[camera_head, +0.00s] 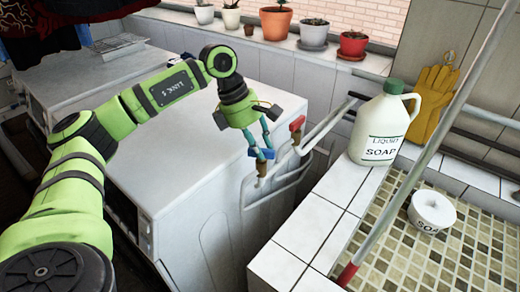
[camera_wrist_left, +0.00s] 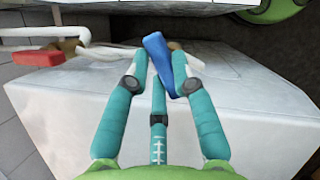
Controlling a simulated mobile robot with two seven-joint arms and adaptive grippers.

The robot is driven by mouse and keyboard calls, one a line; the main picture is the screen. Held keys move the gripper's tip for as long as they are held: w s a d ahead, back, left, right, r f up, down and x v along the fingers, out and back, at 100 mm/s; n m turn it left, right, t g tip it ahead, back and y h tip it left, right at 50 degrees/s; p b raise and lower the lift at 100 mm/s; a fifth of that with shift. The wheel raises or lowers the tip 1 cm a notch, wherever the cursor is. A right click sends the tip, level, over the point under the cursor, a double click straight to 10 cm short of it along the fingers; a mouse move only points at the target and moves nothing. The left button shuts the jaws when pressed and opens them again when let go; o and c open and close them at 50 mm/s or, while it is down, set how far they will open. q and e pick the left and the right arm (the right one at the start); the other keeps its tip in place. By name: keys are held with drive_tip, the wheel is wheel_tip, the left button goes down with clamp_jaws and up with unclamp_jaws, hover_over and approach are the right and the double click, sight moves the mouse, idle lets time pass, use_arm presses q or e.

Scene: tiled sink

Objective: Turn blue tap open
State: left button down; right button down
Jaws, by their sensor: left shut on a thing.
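The blue tap (camera_head: 267,154) has a blue handle on a brass body, on white piping at the side of the white machine. My left gripper (camera_head: 260,149) reaches down to it with its teal fingers at the handle. In the left wrist view the blue tap's handle (camera_wrist_left: 158,60) lies tilted between the fingertips, and my left gripper (camera_wrist_left: 160,85) is shut on it. The fingers hide part of the handle in the head view. My right gripper is not in view.
A red tap (camera_head: 297,123) sits close by on the same piping. A white machine (camera_head: 200,140) stands under my arm. A soap jug (camera_head: 383,125) stands on the tiled ledge to the right, near a soap pot (camera_head: 432,212) and a red-tipped pole (camera_head: 420,160). Potted plants line the back ledge.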

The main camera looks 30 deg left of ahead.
use_arm(q)
drive_tip(key=n+t+b, duration=0.1)
drive_tip(key=n, duration=0.2)
drive_tip(key=n+t+y+b, duration=0.1)
drive_tip(key=n+b, duration=0.1)
drive_tip(key=n, duration=0.1)
drive_tip(key=shift+s+f+y, duration=0.15)
drive_tip(key=shift+s+y, duration=0.05)
drive_tip(key=shift+y, duration=0.1)
drive_tip(key=n+y+b, duration=0.1)
drive_tip(key=n, duration=0.2)
drive_tip(key=shift+s+d+n+t, duration=0.1)
drive_tip(key=shift+n+t, duration=0.2)
drive_tip(key=shift+n, duration=0.1)
drive_tip(key=shift+s+n+y+b, duration=0.1)
drive_tip(key=shift+n+y+b, duration=0.45)
drive_tip(key=shift+n, duration=0.75)
drive_tip(key=c, duration=1)
unclamp_jaws()
drive_tip(key=shift+c, duration=0.2)
